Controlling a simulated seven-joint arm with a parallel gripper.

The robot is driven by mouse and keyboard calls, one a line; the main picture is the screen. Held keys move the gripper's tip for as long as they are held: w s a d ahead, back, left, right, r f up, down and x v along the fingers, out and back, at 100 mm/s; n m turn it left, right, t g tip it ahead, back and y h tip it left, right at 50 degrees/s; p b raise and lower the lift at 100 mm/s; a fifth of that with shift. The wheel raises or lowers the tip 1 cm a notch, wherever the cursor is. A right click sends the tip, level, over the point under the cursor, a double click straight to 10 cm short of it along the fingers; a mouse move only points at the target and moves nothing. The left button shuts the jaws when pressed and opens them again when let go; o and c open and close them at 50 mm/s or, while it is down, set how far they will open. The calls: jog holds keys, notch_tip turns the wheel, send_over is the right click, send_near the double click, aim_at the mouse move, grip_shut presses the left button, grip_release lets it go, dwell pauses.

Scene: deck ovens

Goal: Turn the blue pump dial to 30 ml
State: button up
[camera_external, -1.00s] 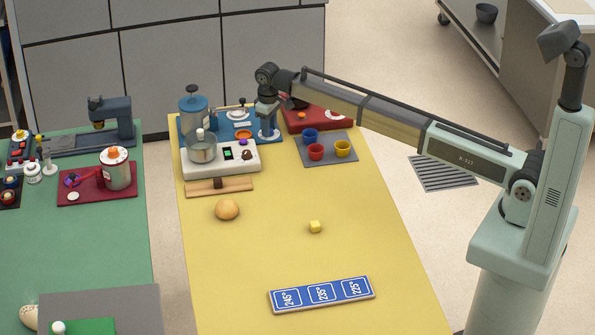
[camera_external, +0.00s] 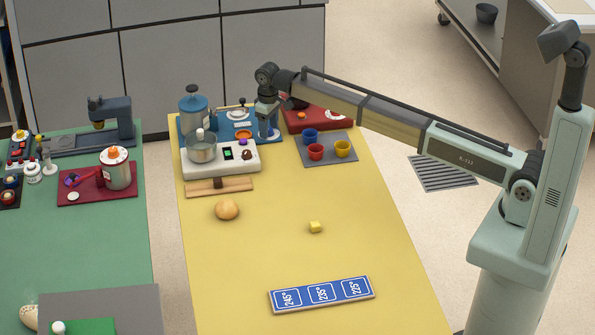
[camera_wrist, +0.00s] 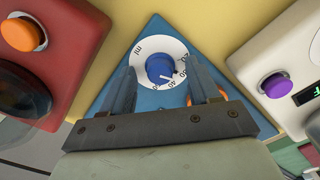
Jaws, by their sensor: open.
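The blue pump dial (camera_wrist: 160,68) sits on a round white scale plate marked ml in the wrist view. Small numbers run along the plate's right and lower edge; I cannot read for sure which one the dial points to. My gripper (camera_wrist: 166,84) is open, with one finger on each side of the dial. I cannot tell whether the fingers touch it. In the external view my gripper (camera_external: 268,128) is low over the right end of the blue pump board (camera_external: 226,133) and hides the dial. The blue pump canister (camera_external: 194,113) stands at the board's left.
A white unit (camera_external: 243,158) with a metal bowl (camera_external: 202,150) stands just in front. A red unit (camera_external: 312,122) is to the right, with a grey mat (camera_external: 328,158) of cups near it. The yellow table's (camera_external: 250,245) middle is mostly clear.

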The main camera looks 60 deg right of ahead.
notch_tip(320, 180, up, 14)
dwell(0.6)
jog(key=shift+f, duration=0.1)
